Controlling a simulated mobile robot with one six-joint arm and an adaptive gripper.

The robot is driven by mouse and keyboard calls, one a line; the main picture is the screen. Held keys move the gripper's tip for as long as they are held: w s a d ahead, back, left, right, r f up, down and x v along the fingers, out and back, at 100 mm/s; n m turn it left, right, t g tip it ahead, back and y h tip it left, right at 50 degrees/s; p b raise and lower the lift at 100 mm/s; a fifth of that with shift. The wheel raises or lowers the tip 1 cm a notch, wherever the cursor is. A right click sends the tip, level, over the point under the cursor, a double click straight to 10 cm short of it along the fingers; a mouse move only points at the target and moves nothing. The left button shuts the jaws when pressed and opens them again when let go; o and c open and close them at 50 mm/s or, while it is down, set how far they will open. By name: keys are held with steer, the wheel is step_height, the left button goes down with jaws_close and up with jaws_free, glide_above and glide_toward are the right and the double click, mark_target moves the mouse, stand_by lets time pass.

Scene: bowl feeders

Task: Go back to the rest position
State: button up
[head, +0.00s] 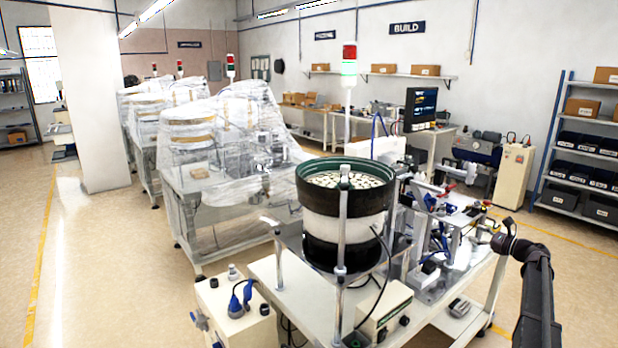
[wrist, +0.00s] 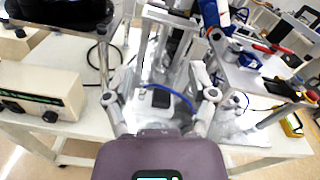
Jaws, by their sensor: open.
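My gripper (wrist: 160,90) shows in the wrist view with its two grey fingers spread apart and nothing held between them. It points toward the bowl feeder's white work table (wrist: 75,134), with metal fixtures and a blue cable beyond the fingers. In the head view my dark arm comes in at the lower right, beside the table's right end; the gripper there is hard to tell from the machine parts. The bowl feeder (head: 345,215), with a green rim, white middle and black base, stands on the table. Its bowl holds many pale parts.
A cream control box (wrist: 42,90) is left of my fingers, and a machine frame with blue and red parts is close on the right. Plastic-wrapped machines (head: 225,130) stand behind left. A blue shelf rack (head: 545,140) is at the right. The floor (head: 110,265) at left is clear.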

steer(key=s+a+f+n+g+h, duration=0.1)
steer(key=s+a+f+n+g, duration=0.25)
steer(key=a, duration=0.55)
steer(key=s+a+f+n+g, duration=0.2)
steer(key=s+a+f+n, duration=0.2)
steer(key=a, duration=0.5)
steer(key=s+a+f+n+g+h, duration=0.1)
steer(key=s+a+f+n+g, duration=0.25)
steer(key=a, duration=0.65)
steer(key=s+a+f+n+g+h, duration=0.1)
steer(key=s+a+f+n+h, duration=0.1)
steer(key=s, duration=0.6)
steer(key=s+a+f+n+g+h, duration=0.2)
steer(key=s+a+n+h, duration=0.2)
steer(key=s+n, duration=0.3)
steer(key=s+a+f+n+g+h, duration=0.1)
steer(key=s+a+f+n+h, duration=0.2)
steer(key=s, duration=0.7)
steer(key=a+n, duration=0.1)
steer(key=a, duration=0.1)
steer(key=shift+s+a+n+g, duration=0.3)
steer(key=shift+a+n, duration=0.05)
steer(key=shift+n, duration=0.05)
